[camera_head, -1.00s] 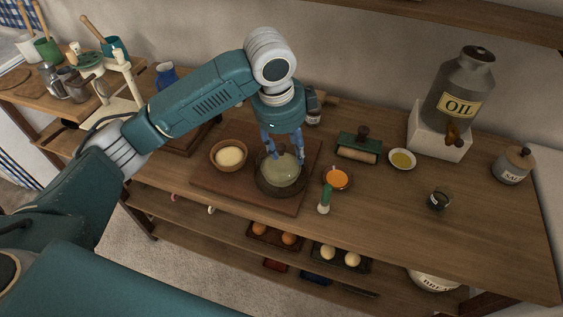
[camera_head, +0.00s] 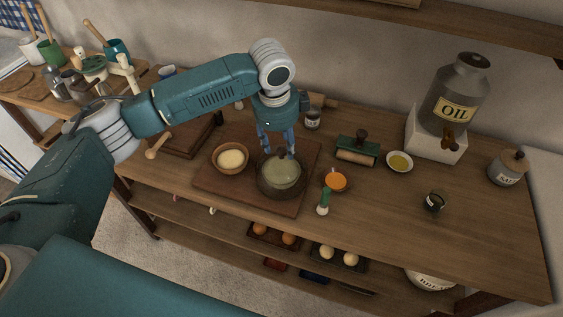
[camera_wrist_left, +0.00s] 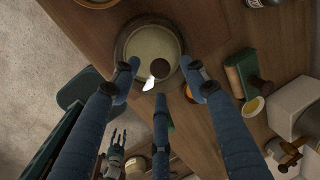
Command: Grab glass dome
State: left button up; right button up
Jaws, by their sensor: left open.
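The glass dome (camera_head: 282,176) is a pale greenish, see-through cover with a dark knob, sitting in or on a dark round dish on a wooden board. In the left wrist view the dome (camera_wrist_left: 150,45) and its dark knob lie just beyond the fingertips. My left gripper (camera_head: 277,150) is open and empty, its blue fingers pointing down above the back part of the dome. In the left wrist view my left gripper (camera_wrist_left: 160,78) has its three fingers spread. Any contact with the knob cannot be told. A teal hand, apparently my right gripper (camera_wrist_left: 118,138), shows small and low.
A wooden bowl (camera_head: 231,158) stands left of the dome. A roller (camera_head: 357,152) and an oil dish (camera_head: 400,162) stand farther right.

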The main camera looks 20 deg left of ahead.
pick_arm(q)
jog(key=shift+w+f, duration=0.25)
jog(key=shift+f, duration=0.8)
grip_shut()
jog(key=shift+r, duration=0.1)
